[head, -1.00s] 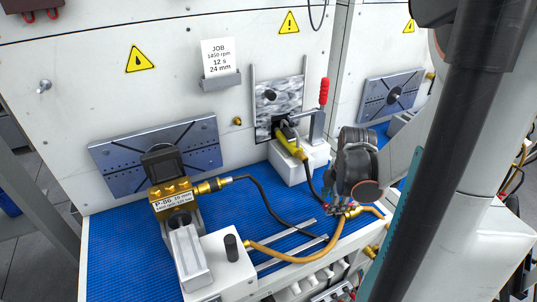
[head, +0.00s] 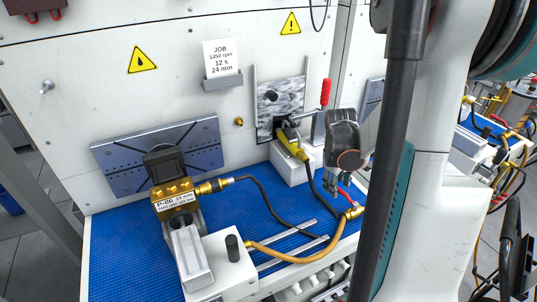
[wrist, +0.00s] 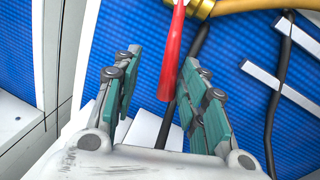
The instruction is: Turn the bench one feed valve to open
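The feed valve is a brass fitting (head: 352,212) with a red lever (head: 344,194), at the right end of the yellow-brown hose on the bench's front right. In the wrist view, the red lever (wrist: 173,55) points down between my finger pairs from the brass body (wrist: 202,6) at the top edge. My gripper (head: 331,187) is just left of and behind the lever in the head view. The wrist view shows its fingers (wrist: 158,72) open, with visible gaps to the lever on both sides. Whether the lever lies at fingertip depth is unclear.
A yellow-handled part (head: 291,144) in a white block and a red-gripped clamp (head: 325,92) stand behind my gripper. The brass P-06 pump (head: 174,200) is at left. A black cable and grey rails (head: 290,245) lie on the blue mat (head: 120,255).

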